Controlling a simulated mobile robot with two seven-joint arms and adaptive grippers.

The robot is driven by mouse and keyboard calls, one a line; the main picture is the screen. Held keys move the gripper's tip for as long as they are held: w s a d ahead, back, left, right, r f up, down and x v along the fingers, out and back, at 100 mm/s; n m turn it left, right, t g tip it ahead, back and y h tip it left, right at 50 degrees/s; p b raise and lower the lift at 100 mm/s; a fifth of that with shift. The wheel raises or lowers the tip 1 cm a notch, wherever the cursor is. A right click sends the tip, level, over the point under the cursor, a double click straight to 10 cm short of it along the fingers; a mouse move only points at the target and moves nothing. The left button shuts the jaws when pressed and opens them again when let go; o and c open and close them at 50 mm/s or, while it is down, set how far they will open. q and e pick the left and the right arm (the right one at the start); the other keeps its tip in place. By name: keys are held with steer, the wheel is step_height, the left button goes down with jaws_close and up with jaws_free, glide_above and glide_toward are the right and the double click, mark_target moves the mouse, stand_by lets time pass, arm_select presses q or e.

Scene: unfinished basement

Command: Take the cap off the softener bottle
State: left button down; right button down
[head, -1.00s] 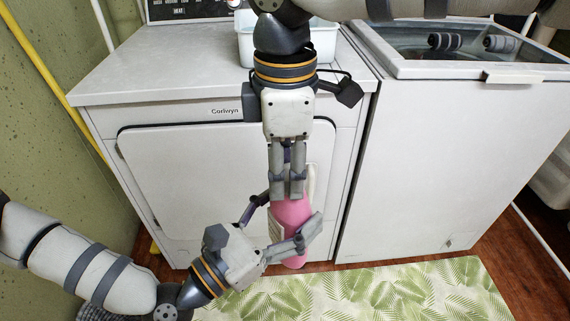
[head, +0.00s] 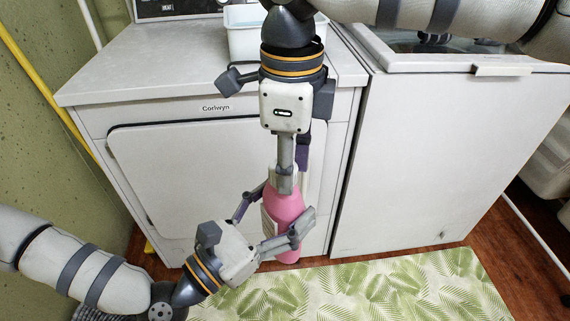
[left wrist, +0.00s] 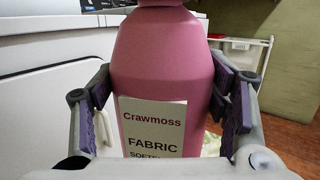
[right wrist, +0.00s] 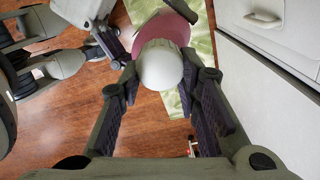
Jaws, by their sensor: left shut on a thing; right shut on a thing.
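The pink softener bottle (head: 284,207) is upright in front of the white dryer. Its label, reading "Crawmoss FABRIC", faces the left wrist camera, where the bottle (left wrist: 165,65) fills the middle. My left gripper (head: 275,220) is shut around the bottle's body, with one finger on each side. My right gripper (head: 285,182) points straight down from above and is shut on the bottle's cap. The white rounded cap (right wrist: 161,66) shows between the fingers in the right wrist view. In the head view the fingers mostly hide the cap.
The white dryer (head: 165,160) stands close behind the bottle. A white tub (head: 245,38) sits on its top. A white chest-like appliance (head: 430,150) with a glass top stands to the right. A leaf-patterned mat (head: 370,290) lies on the wooden floor.

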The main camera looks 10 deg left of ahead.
steer(key=n, duration=0.7)
steer(key=shift+w+a, duration=0.1)
steer(key=shift+w, duration=0.2)
steer(key=n, duration=0.4)
steer(key=shift+w+a, duration=0.1)
steer(key=n, duration=0.6)
steer(key=shift+w+a, duration=0.1)
steer(key=shift+a, duration=0.1)
steer(key=n, duration=0.4)
steer(key=shift+a+r+n, duration=0.1)
steer(key=shift+a+n, duration=0.1)
steer(key=shift+n, duration=0.2)
steer(key=shift+r, duration=0.1)
steer(key=shift+r, duration=1)
steer(key=shift+r, duration=2)
